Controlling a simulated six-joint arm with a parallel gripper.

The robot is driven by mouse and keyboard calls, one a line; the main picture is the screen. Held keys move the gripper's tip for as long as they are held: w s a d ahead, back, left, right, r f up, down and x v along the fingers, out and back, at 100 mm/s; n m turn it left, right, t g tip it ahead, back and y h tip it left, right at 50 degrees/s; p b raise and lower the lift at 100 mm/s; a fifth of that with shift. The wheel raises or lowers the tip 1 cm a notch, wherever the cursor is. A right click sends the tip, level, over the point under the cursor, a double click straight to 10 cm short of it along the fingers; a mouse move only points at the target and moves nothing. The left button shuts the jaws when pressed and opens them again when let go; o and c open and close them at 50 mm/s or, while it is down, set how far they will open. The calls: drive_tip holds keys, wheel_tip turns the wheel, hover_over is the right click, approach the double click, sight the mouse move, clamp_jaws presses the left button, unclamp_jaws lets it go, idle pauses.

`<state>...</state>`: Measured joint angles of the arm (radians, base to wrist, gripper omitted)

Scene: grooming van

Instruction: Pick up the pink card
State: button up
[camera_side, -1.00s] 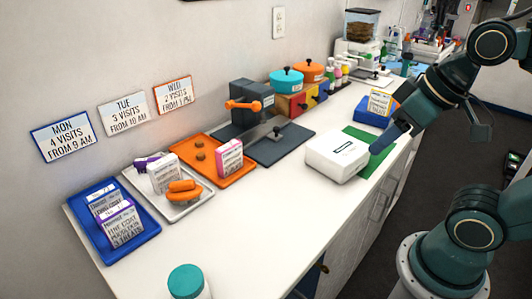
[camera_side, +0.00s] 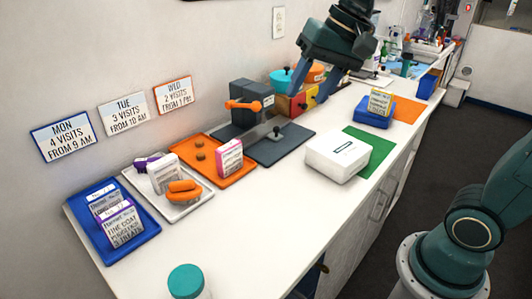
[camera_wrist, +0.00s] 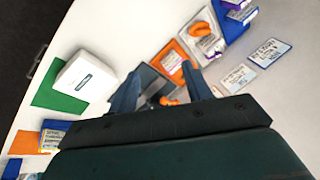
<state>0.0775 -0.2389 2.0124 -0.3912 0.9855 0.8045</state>
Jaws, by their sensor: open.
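The pink card (camera_side: 229,155), white with a pink border and printed lines, stands upright on the orange tray (camera_side: 243,178) beside two brown round treats. In the wrist view the pink card (camera_wrist: 172,62) lies just beyond my fingers. My gripper (camera_side: 309,86) is open and empty, raised over the back of the counter near the coloured pots. It is to the right of the card and apart from it. In the wrist view the fingers (camera_wrist: 159,76) spread on either side of the grey machine.
The grey machine with an orange handle (camera_side: 252,103) stands right behind the orange tray. A white tray (camera_side: 188,211) and a blue tray (camera_side: 147,231) with cards lie left. A white box (camera_side: 338,157) sits by a green mat (camera_side: 378,144). The front counter is mostly clear.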

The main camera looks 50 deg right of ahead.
drive_tip(key=w+m, duration=0.3)
drive_tip(key=w, duration=0.5)
drive_tip(key=m+g+y, duration=0.2)
drive_tip(key=m+g, duration=0.2)
drive_tip(key=m, duration=0.5)
hover_over(231, 144)
drive_tip(key=d, duration=0.4)
wheel_tip(231, 144, down, 14)
drive_tip(key=shift+a+f, duration=0.15)
drive_tip(key=shift+a+f, duration=0.1)
drive_tip(key=shift+f, duration=0.05)
drive_tip(key=shift+x, duration=4.15)
drive_tip(key=shift+a, duration=0.1)
drive_tip(key=shift+x, duration=2.55)
